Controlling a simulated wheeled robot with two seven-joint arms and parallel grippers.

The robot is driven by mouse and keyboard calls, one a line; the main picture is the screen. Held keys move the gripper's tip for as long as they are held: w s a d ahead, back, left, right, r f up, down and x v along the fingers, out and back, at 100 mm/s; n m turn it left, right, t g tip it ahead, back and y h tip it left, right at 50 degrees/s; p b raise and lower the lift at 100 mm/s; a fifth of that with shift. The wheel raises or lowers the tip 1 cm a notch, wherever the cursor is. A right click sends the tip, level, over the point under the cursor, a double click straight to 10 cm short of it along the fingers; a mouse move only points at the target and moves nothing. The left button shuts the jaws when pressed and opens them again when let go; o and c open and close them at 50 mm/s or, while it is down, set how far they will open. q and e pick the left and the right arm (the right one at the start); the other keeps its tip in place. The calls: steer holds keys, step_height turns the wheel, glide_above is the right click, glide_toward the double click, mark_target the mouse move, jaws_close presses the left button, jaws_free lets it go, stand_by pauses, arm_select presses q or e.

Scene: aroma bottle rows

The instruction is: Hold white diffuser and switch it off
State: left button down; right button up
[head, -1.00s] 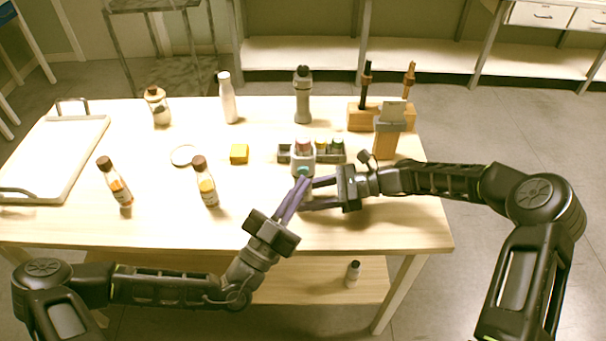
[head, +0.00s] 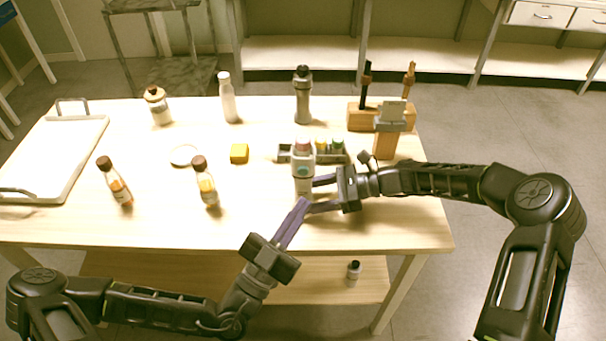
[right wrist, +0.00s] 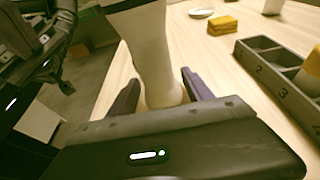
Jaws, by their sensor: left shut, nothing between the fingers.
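The white diffuser (head: 303,185) stands upright near the front right of the table, with a round teal button (head: 303,170) on its front. My right gripper (head: 313,194) has its purple fingers on either side of the diffuser's lower body. In the right wrist view the white body (right wrist: 155,60) runs down between these fingers and they look closed on it. My left gripper (head: 304,202) is shut and empty. Its tips are low in front of the diffuser, below the button and apart from it.
A grey compartment tray (head: 285,153) with small bottles is behind the diffuser. A yellow block (head: 239,153) and amber bottles (head: 207,190) stand to the left. A wooden stand (head: 385,144) is at the back right. The front middle of the table is clear.

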steer(key=shift+o, duration=1.2)
steer(key=shift+r, duration=0.1)
steer(key=v, duration=1.2)
